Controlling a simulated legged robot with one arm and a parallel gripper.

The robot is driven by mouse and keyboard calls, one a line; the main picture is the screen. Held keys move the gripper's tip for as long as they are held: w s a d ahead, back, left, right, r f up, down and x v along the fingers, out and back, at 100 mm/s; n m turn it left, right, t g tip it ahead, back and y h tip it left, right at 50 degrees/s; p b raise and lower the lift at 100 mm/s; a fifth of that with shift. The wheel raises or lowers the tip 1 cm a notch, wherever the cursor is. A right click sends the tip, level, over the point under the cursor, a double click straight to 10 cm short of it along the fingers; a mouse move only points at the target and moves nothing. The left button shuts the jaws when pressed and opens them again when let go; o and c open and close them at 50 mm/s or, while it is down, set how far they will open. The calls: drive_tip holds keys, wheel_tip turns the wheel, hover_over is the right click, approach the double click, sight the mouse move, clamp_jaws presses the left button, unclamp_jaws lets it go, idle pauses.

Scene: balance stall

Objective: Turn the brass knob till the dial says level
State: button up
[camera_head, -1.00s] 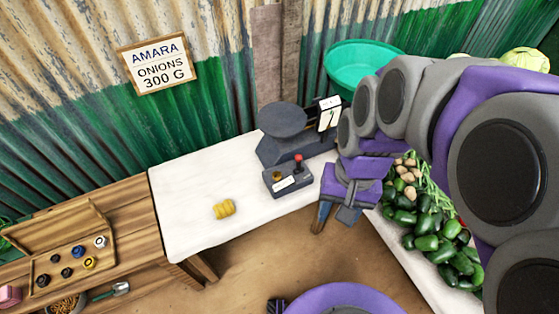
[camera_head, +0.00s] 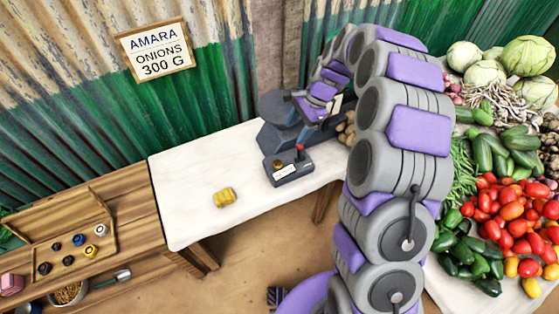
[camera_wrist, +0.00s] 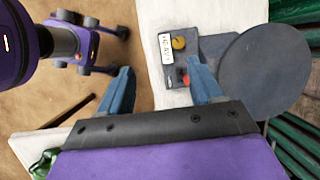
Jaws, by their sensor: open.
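The brass knob (camera_head: 278,164) sits on a small dark box (camera_head: 291,172) with a white label, in front of the grey scale (camera_head: 275,135). It also shows in the wrist view (camera_wrist: 179,42), beside a red-topped lever (camera_wrist: 185,78). My gripper (camera_wrist: 160,72) is open and empty, its blue fingers wide apart. In the wrist view its right finger lies close to the red lever and below the knob; I cannot tell whether it touches. The dial (camera_head: 336,103) is mostly hidden behind my arm, so its reading cannot be seen. The round pan (camera_wrist: 265,75) looks empty.
A yellow ridged object (camera_head: 225,197) lies on the white table (camera_head: 190,185). A wooden tray (camera_head: 95,245) of small weights stands at the left. Heaped tomatoes (camera_head: 510,215) and other vegetables lie at the right. A sign (camera_head: 157,47) reads AMARA ONIONS 300 G.

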sight(278, 163)
drive_tip(key=w+d+f+m, duration=0.1)
drive_tip(key=w+f+m, duration=0.2)
drive_tip(key=w+f, duration=0.3)
drive_tip(key=b+x, duration=0.1)
drive_tip(key=x, duration=0.5)
drive_tip(key=b+x, duration=0.1)
drive_tip(key=x, duration=0.5)
drive_tip(key=b+x, duration=0.1)
drive_tip(key=x, duration=0.5)
drive_tip(key=shift+s+f, duration=0.2)
drive_tip(key=shift+s, duration=0.1)
drive_tip(key=shift+c, duration=0.3)
